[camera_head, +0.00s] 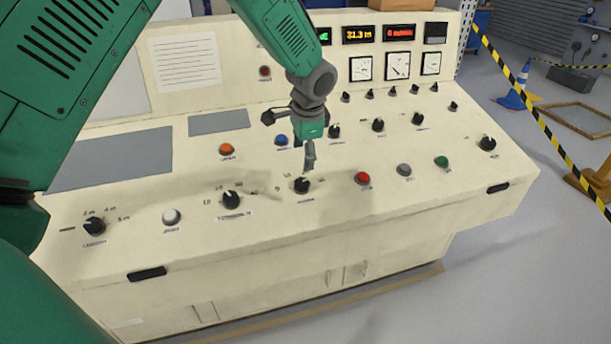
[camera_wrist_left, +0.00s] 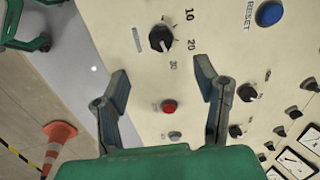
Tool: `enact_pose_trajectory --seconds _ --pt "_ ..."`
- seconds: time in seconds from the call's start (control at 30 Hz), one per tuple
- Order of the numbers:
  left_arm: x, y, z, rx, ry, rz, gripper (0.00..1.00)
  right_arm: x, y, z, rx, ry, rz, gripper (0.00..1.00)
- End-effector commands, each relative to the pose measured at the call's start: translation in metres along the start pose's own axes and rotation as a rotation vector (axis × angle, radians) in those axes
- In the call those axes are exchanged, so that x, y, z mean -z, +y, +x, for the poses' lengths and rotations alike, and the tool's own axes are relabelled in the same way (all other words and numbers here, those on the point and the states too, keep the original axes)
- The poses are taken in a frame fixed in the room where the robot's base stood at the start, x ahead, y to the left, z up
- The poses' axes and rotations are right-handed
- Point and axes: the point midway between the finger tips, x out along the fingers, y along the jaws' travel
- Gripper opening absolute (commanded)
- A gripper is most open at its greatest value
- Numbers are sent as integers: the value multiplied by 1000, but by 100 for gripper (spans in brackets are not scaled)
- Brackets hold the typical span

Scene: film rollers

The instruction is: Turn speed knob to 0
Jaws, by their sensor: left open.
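A black dial knob with a white pointer (camera_wrist_left: 160,38) shows in the left wrist view beside the marks 10, 20 and 30. It appears to be the knob (camera_head: 302,185) at the front middle of the cream control panel in the head view. Its small label cannot be read, so I cannot confirm it is the speed knob. My left gripper (camera_head: 310,158) hangs over the panel just behind and above this knob, pointing down. In the left wrist view the gripper's fingers (camera_wrist_left: 164,80) are spread and empty, with the knob beyond their tips. My right gripper is not seen.
Near the knob are a red button (camera_head: 363,178), a blue button (camera_head: 281,140) marked RESET in the wrist view, and another dial knob (camera_head: 231,199) to the left. A grey button (camera_head: 404,170) and more knobs lie to the right. Gauges and lit displays (camera_head: 398,33) line the upright back panel.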

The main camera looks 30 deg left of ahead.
Motion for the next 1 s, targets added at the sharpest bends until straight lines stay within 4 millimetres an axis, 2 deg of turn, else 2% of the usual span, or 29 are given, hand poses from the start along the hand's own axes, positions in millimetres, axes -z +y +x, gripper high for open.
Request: enact_pose_trajectory --seconds 0.03,0.2,0.5,0.7,0.97,1.0 --pt "1 0 14 -3 -4 1 56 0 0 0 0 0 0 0" --pt "4 -1 54 -6 -6 1 56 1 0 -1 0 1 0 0" --pt "2 -1 103 -2 -1 -1 56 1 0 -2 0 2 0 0" --pt "3 -2 117 -2 -1 0 56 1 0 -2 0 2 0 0" --pt "3 -1 118 -2 -1 0 56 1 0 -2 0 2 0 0" --pt "3 -1 118 -2 -1 0 49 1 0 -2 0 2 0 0"
